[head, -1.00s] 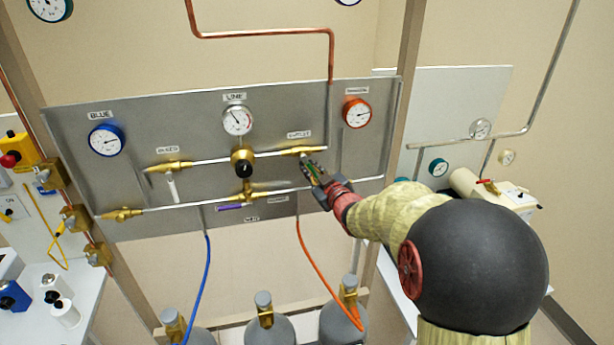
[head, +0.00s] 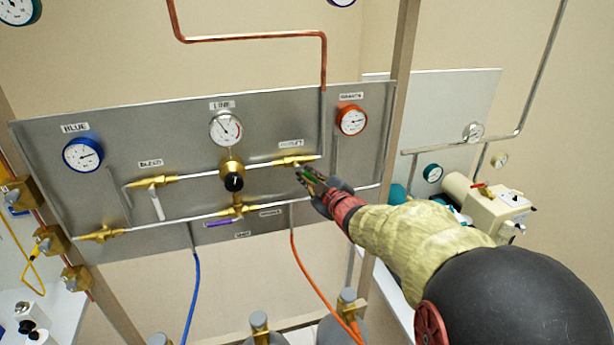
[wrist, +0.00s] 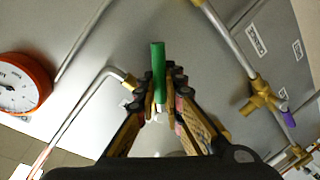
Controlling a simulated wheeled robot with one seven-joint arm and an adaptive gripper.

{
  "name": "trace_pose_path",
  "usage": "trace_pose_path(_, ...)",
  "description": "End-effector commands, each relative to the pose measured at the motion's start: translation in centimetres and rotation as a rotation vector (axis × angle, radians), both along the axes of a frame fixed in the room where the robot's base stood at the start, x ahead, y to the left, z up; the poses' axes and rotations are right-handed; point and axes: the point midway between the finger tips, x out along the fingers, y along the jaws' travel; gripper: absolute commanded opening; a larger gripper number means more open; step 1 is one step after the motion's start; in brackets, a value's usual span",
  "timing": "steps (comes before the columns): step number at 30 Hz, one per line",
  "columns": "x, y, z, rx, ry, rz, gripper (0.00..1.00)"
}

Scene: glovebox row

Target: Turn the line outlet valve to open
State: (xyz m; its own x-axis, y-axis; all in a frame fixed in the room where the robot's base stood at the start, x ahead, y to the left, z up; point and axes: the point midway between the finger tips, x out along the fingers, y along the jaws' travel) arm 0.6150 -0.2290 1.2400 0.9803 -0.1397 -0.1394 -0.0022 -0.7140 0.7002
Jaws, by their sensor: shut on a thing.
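The line outlet valve (head: 294,161) is a brass fitting on the upper pipe of the grey panel, under a small label at the right. Its green lever (head: 306,176) slants down and right from the brass body. My gripper (head: 314,182) is at this lever, just below and right of the valve. In the wrist view the green lever (wrist: 158,70) stands between the two fingers of my gripper (wrist: 163,100), which are shut on it. The fingers hide the lever's lower part.
A white-lever bleed valve (head: 155,183) and a black-knobbed regulator (head: 232,175) are left of the outlet valve. A purple-lever valve (head: 236,211) is below. An orange gauge (head: 352,120) hangs upper right. A wooden post (head: 388,130) stands close to my arm.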

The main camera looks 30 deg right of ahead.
Motion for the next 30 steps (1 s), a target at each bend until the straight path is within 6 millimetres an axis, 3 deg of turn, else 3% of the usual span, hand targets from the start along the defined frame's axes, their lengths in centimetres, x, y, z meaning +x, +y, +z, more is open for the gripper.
trace_pose_path(3, 0.0, 0.0, -0.1, 0.001, 0.001, 0.000, 0.00)
trace_pose_path(4, 0.0, 0.0, -0.1, 0.001, 0.001, 0.000, 0.11)
trace_pose_path(12, 0.0, 0.0, -0.1, 0.002, 0.000, 0.000, 0.27)
trace_pose_path(23, -0.1, 0.0, 0.1, 0.001, -0.002, 0.000, 0.27)
trace_pose_path(30, -2.7, 0.3, 0.4, 0.001, -0.002, -0.002, 0.27)
